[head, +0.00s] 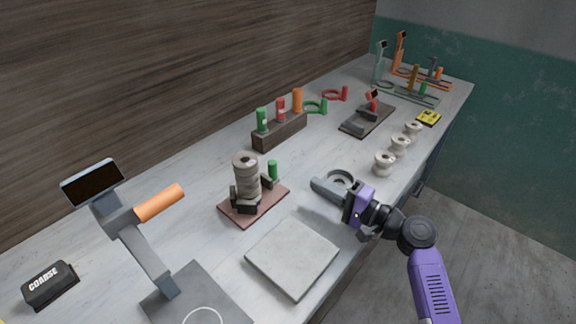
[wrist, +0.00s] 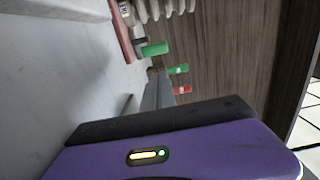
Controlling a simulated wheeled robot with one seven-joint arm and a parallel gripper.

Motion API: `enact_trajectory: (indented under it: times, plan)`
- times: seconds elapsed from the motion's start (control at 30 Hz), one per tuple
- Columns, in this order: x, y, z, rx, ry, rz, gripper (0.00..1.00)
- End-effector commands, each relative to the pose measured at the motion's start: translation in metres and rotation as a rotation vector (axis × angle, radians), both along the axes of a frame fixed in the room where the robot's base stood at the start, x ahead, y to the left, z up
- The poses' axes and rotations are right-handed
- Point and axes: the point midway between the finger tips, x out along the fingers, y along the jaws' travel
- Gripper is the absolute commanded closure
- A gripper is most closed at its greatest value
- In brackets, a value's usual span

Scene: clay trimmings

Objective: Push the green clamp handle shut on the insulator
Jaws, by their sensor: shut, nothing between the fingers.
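The grey-brown ribbed insulator (head: 246,172) stands upright in a dark clamp on a reddish-brown base plate (head: 236,214). The green clamp handle (head: 272,169) stands upright at the insulator's right, behind the clamp. In the wrist view the green handle (wrist: 153,49) shows beside the base plate (wrist: 121,32), with part of the insulator (wrist: 160,9) at the top edge. My purple gripper (head: 316,186) is shut and empty. Its grey fingers point left toward the clamp, to the right of the handle and apart from it. The fingers also show in the wrist view (wrist: 157,92).
A pale square slab (head: 291,258) lies in front of the clamp. A rack (head: 280,132) with green, red and orange handles stands behind. A grey ring (head: 341,178) is by my fingers. Several white spools (head: 384,163) line the right edge. A red-handled clamp (head: 367,119) stands farther back.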

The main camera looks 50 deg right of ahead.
Motion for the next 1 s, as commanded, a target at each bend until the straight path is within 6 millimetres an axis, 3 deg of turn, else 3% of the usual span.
enact_trajectory:
  times: [0.3, 0.5, 0.7, 1.0]
  plan:
    - [0.064, 0.005, 0.003, 0.001, -0.003, 0.000, 1.00]
    - [0.092, 0.007, 0.001, 0.001, -0.002, 0.000, 1.00]
    - [0.104, 0.009, 0.000, -0.001, 0.000, 0.000, 1.00]
    - [0.104, 0.009, 0.000, -0.001, 0.001, -0.001, 1.00]
